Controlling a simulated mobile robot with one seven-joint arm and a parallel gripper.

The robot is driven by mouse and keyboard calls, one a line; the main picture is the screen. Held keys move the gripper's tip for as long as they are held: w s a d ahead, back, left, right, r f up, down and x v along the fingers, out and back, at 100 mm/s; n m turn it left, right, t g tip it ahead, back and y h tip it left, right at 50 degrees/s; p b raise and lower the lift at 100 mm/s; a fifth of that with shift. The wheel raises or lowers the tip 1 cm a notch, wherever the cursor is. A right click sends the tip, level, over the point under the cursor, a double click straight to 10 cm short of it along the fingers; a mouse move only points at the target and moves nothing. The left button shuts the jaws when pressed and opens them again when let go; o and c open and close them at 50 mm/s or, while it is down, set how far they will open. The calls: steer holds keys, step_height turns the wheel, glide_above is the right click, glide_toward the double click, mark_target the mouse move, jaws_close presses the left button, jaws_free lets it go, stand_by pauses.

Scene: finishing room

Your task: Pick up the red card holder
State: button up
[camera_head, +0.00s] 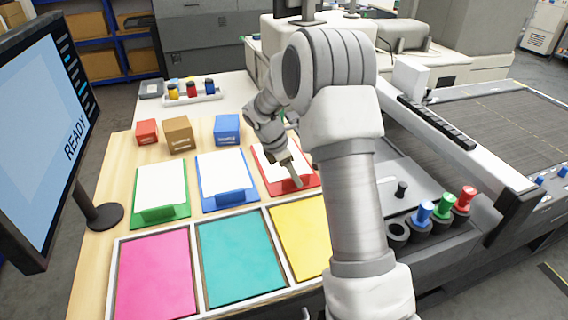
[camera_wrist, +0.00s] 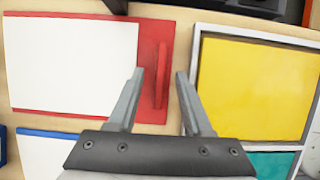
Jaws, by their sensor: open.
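The red card holder (camera_head: 278,188) lies on the wooden table, a red base with a white card and a raised red lip at its front. In the wrist view the red card holder (camera_wrist: 162,100) fills the upper left, its lip running up the picture. My gripper (camera_head: 296,182) is over the front of this holder, pointing down; my arm hides the holder's right side in the head view. In the wrist view my gripper (camera_wrist: 160,73) is open and empty, with one fingertip on each side of the lip in the picture. I cannot tell whether they touch it.
A blue card holder (camera_head: 224,200) and a green one (camera_head: 162,214) stand to the left. In front are framed pink (camera_head: 156,278), teal (camera_head: 240,260) and yellow (camera_head: 300,235) panels. Small red, brown and blue boxes (camera_head: 227,130) stand behind. A monitor (camera_head: 45,130) rises at the left.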

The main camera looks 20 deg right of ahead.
steer(key=shift+x, duration=1)
steer(key=shift+c, duration=0.2)
steer(key=shift+r, duration=0.1)
jaws_close()
stand_by(0.4)
